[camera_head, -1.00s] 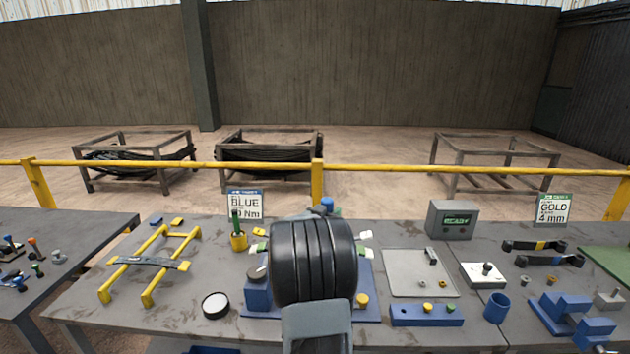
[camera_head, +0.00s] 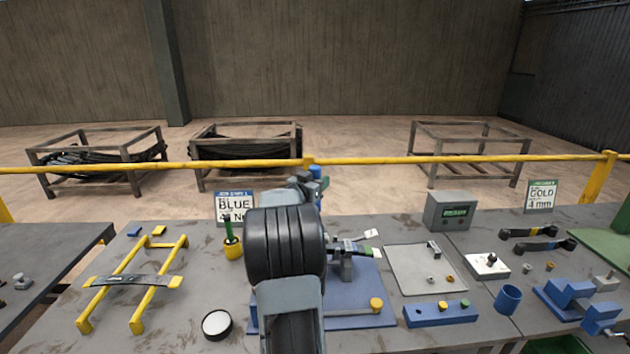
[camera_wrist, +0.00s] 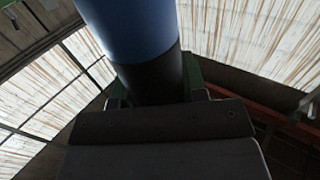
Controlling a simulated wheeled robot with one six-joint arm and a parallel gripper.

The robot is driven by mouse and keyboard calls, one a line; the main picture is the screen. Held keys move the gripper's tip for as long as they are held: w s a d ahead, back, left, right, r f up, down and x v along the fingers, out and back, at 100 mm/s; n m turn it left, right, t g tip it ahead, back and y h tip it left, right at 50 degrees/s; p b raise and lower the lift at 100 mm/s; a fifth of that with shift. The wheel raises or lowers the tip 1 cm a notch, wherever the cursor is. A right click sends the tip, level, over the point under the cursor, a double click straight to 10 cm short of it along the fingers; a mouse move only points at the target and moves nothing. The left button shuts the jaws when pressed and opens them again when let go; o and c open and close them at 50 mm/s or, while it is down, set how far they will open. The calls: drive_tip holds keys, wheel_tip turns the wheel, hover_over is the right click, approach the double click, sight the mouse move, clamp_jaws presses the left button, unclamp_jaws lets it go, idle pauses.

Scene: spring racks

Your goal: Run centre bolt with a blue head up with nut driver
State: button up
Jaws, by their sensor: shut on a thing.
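My gripper (camera_wrist: 150,92) is shut on a blue and black cylindrical tool (camera_wrist: 130,28), probably the nut driver, which rises from the jaws in the wrist view. In the head view a small blue piece (camera_head: 318,176), possibly the same tool, shows above my black arm link, with grey parts beside it. The jaws are mostly hidden there. A blue fixture plate (camera_head: 350,318) lies on the bench behind and right of my arm, bearing a dark clamp (camera_head: 347,264) with strips at its top. The blue-headed centre bolt cannot be made out.
A yellow stand (camera_head: 150,285) and a yellow cup (camera_head: 233,250) are left. A blue sign (camera_head: 234,205) stands behind. A grey tray (camera_head: 412,268), blue block (camera_head: 440,314) and grey box (camera_head: 449,211) are right. A yellow rail (camera_head: 390,160) runs behind the bench.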

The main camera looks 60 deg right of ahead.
drive_tip(key=shift+s+d+r, duration=0.15)
drive_tip(key=shift+s, duration=0.05)
drive_tip(key=shift+p, duration=0.3)
drive_tip(key=shift+f+b, duration=1.85)
drive_tip(key=shift+f, duration=1)
drive_tip(key=shift+a+p, duration=0.2)
drive_tip(key=shift+p, duration=0.2)
drive_tip(key=o, duration=0.5)
drive_tip(key=c, duration=0.6)
drive_tip(key=shift+f+b, duration=0.8)
drive_tip(key=shift+f, duration=0.65)
idle(1.7)
